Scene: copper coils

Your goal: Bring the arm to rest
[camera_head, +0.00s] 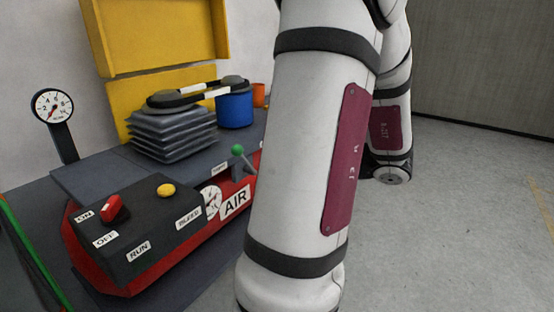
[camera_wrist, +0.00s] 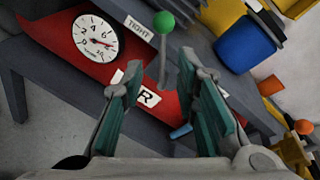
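My gripper (camera_wrist: 166,118) shows in the wrist view with its two teal-padded fingers spread apart and nothing between them. Beyond the fingers is the red air unit with a white gauge (camera_wrist: 96,39), a green-knobbed lever (camera_wrist: 163,24) and a partly covered label. In the head view my white arm fills the middle and hides part of the bench; my gripper is not visible there.
The red unit (camera_head: 205,246) carries a black control box (camera_head: 135,228) with a red switch and yellow button. Behind stand a grey bellows stack (camera_head: 172,136), a blue cylinder (camera_head: 235,110) and a dial gauge (camera_head: 52,106). Open floor (camera_head: 460,220) lies at right.

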